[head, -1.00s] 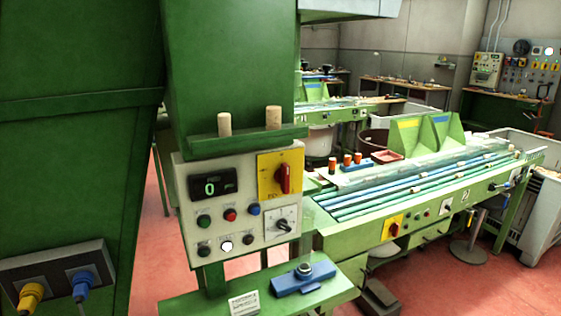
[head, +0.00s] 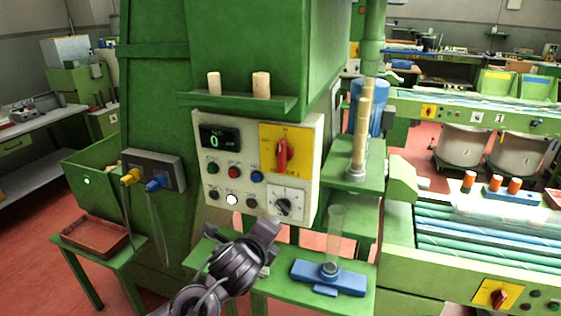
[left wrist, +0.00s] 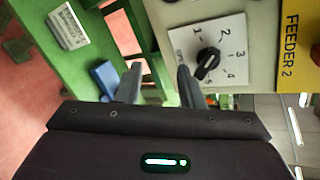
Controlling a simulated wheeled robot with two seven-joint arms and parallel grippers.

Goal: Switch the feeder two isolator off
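The isolator is a red rotary handle (head: 284,153) on a yellow plate (head: 300,135), at the upper right of a pale control panel (head: 222,187). The handle stands about upright. My left gripper (head: 263,232) is below the panel, under the black selector dial (head: 284,207), apart from the isolator. In the left wrist view its two fingers (left wrist: 158,84) are spread with nothing between them, near the dial (left wrist: 207,62) numbered 1 to 5. My right gripper is not in view.
The panel also has a display (head: 219,138) showing 0 and several push buttons. Corks stand on a ledge (head: 240,103) above it. A green shelf below holds a blue fixture (head: 329,278). Another red-and-yellow switch (head: 497,293) is on the conveyor at right.

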